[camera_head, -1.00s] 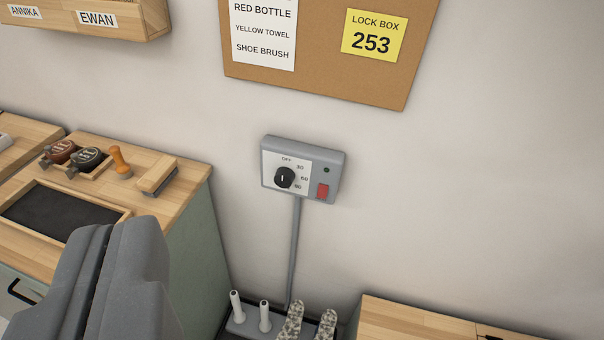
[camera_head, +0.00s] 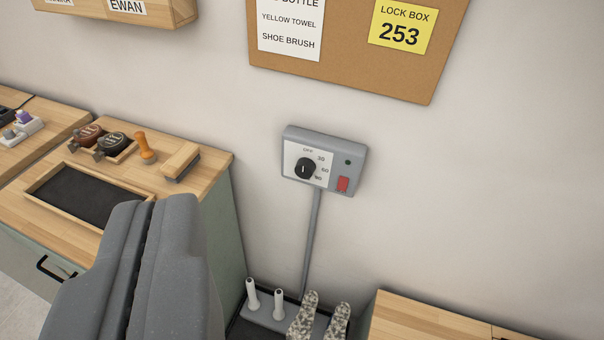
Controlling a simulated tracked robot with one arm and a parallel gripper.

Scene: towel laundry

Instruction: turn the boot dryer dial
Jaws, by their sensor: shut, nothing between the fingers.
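The boot dryer's grey control box (camera_head: 325,135) is on the wall in the middle of the view. Its round black dial (camera_head: 305,168) sits on a white face marked OFF, 30, 60 and 90. The dial's white mark looks close to upright, toward OFF. A red switch (camera_head: 343,184) and a small dark lamp (camera_head: 348,162) are to the right of the dial. My gripper (camera_head: 150,212) is at the lower left, shut and empty, apart from the box and in front of the counter.
Below the box, the boot dryer (camera_head: 262,313) has white posts and patterned boot-shaped items (camera_head: 304,316). Another wooden top (camera_head: 420,318) is lower right. The wall by the box is clear.

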